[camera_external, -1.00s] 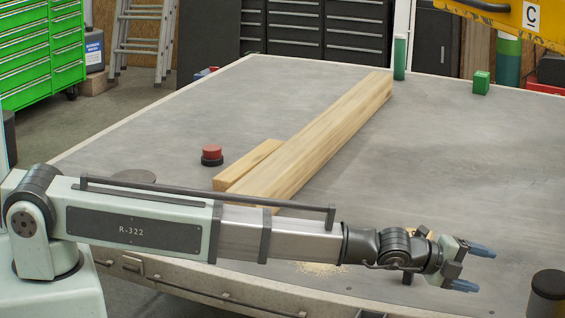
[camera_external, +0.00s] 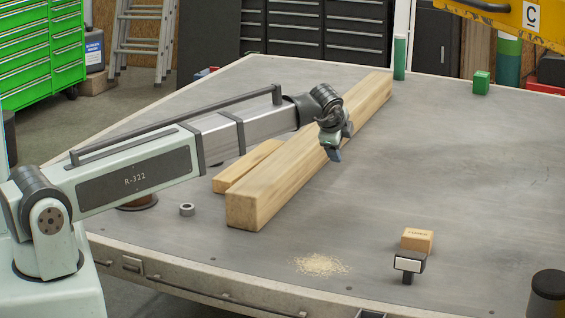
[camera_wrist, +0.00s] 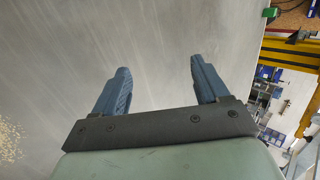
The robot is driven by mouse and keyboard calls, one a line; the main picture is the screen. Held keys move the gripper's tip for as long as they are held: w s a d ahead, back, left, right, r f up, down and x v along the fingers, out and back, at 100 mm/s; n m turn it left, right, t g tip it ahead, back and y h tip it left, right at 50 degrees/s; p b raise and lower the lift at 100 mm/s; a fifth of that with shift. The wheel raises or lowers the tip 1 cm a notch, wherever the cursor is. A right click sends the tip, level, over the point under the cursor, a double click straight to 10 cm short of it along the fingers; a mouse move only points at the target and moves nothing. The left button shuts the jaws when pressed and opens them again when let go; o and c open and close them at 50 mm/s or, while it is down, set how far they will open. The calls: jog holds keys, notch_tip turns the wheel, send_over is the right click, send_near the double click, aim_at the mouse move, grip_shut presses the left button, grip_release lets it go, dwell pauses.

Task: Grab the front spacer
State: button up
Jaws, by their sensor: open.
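No part is clearly marked as the front spacer. A small wooden block (camera_external: 417,240) with dark lettering too small to read stands near the table's front right. A small grey ring (camera_external: 187,209) lies at the front left, below my arm. My gripper (camera_external: 335,154) is above the table beside the right side of the long wooden beam (camera_external: 310,150), pointing down. In the wrist view my gripper (camera_wrist: 158,66) has its two blue fingers spread wide, with only bare grey table between them. The block and ring do not show there.
A shorter wooden piece (camera_external: 247,166) lies left of the beam. A black and white clamp-like thing (camera_external: 409,262) stands before the block. Sawdust (camera_external: 319,264) lies at the front. A green cylinder (camera_external: 400,57) and green cube (camera_external: 481,83) stand at the back. The right-hand table is mostly clear.

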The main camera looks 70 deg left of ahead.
jog(key=s+a+f+n+g, duration=0.1)
jog(key=s+a+n, duration=0.2)
jog(key=s+a, duration=0.1)
jog(key=s+a+f+n+g+h, duration=0.1)
jog(key=s+a+n, duration=0.2)
jog(key=s, duration=0.4)
jog(key=s+a+f+n+g+h, duration=0.1)
jog(key=s+a+n+g, duration=0.1)
jog(key=s+a+n, duration=0.2)
jog(key=shift+s+a, duration=0.7)
jog(key=shift+a, duration=0.1)
jog(key=s+a+f+n+g+h, duration=0.1)
jog(key=s+a+n, duration=0.15)
jog(key=s, duration=0.25)
jog(key=s+a+n+h, duration=0.1)
jog(key=s+n, duration=0.2)
jog(key=s, duration=0.2)
jog(key=n+h, duration=0.3)
jog(key=n, duration=0.4)
send_over(187, 206)
jog(key=shift+g, duration=0.4)
jog(key=shift+s+f, duration=0.1)
jog(key=shift+f, duration=4.6)
jog(key=shift+f, duration=0.1)
jog(key=shift+f, duration=2.5)
